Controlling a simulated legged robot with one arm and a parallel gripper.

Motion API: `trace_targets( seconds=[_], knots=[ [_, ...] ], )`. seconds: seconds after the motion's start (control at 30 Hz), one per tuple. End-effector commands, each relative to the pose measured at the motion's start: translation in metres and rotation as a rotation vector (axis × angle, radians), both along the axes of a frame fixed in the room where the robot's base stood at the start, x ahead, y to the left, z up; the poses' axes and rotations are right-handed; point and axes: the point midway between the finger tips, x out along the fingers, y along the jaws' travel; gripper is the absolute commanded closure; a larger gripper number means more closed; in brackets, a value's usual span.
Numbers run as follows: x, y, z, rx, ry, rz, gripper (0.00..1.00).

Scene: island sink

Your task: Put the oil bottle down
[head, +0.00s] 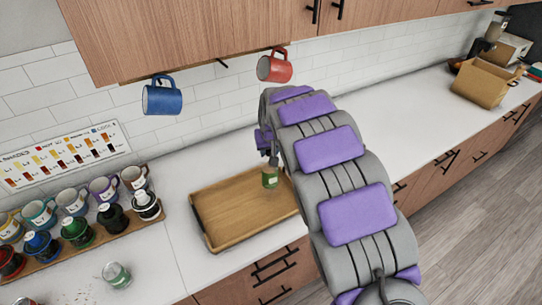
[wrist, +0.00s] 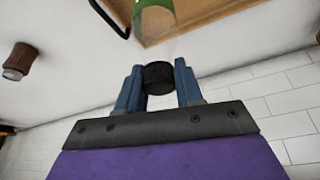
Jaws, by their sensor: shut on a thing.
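The oil bottle (head: 270,177) is small and green and appears upright at the right part of the wooden tray (head: 222,222) in the head view. In the wrist view its green body (wrist: 153,16) shows at the top, with its black cap (wrist: 158,79) between the blue fingers. My gripper (wrist: 159,88) is shut on the cap. In the head view my gripper (head: 266,150) is small and partly hidden by my arm. I cannot tell whether the bottle's base touches the tray.
A rack of mugs and dark-topped jars (head: 75,250) stands left of the tray. A glass jar (head: 116,275) stands in front of it. A blue mug (head: 162,97) and a red mug (head: 274,67) hang under the cabinet. The tray's middle is clear. A cardboard box (head: 484,82) stands far right.

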Motion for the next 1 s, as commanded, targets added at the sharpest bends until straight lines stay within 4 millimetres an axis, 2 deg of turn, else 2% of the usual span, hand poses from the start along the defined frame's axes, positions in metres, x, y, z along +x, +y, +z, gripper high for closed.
trace_targets(
  seconds=[0.27, 0.53, 0.77, 0.8, 1.0],
  knots=[
    [0.012, -0.005, -0.001, 0.001, -0.002, 0.000, 1.00],
    [0.012, -0.006, -0.033, 0.002, -0.001, -0.001, 1.00],
    [0.012, -0.005, -0.036, 0.001, -0.003, 0.000, 1.00],
    [0.012, -0.005, -0.036, 0.001, -0.002, 0.000, 0.63],
    [0.012, -0.005, -0.036, 0.000, -0.001, 0.000, 0.44]
  ],
)
